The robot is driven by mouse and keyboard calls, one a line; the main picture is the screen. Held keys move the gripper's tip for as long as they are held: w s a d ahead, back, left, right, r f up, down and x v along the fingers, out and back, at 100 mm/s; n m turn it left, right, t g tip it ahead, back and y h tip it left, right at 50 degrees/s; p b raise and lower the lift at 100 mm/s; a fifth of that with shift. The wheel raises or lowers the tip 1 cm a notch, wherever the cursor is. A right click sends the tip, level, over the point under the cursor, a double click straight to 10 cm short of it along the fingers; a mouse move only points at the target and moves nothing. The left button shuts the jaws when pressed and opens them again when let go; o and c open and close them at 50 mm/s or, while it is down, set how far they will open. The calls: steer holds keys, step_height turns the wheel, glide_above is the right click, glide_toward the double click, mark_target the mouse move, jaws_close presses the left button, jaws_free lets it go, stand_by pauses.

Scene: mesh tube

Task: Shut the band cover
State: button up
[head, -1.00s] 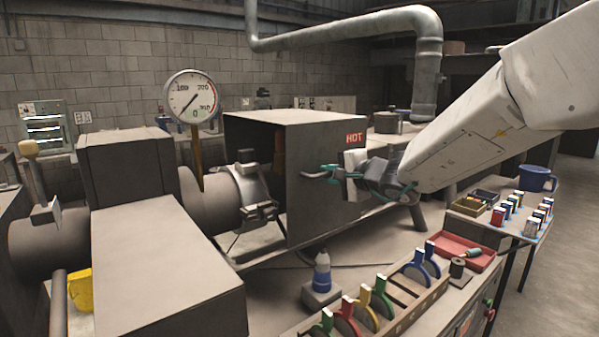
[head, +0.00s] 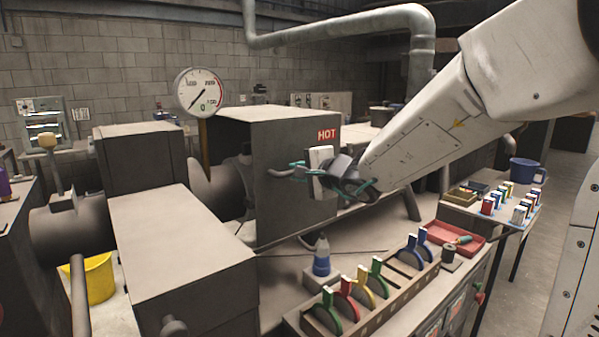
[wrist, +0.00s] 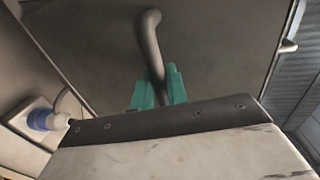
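The band cover (head: 278,146) is a grey box with a red HOT sign, standing over the tube in the middle of the head view. Its left end is open, and the dark band clamp (head: 237,182) shows partly inside. The tube (head: 212,190) enters the cover from the left. My gripper (head: 292,169) is at the cover's front face. In the wrist view its green fingers (wrist: 158,91) lie close on either side of the bent dark handle (wrist: 152,42) and appear shut on it. The right part of the cover is partly hidden by my arm.
A gauge (head: 199,93) stands left of the cover. A bottle with a blue band (head: 321,256) and a rack of coloured clamps (head: 385,301) stand in front. A red tray (head: 452,232) lies to the right. A large grey housing (head: 172,233) fills the left foreground.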

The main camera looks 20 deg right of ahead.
steer(key=shift+o, duration=1.4)
steer(key=shift+s+a, duration=0.1)
steer(key=shift+a, duration=0.25)
steer(key=shift+d, duration=0.15)
steer(key=shift+s+d, duration=0.15)
steer(key=shift+s, duration=0.05)
steer(key=v, duration=0.7)
steer(key=shift+s, duration=0.15)
steer(key=shift+r, duration=0.1)
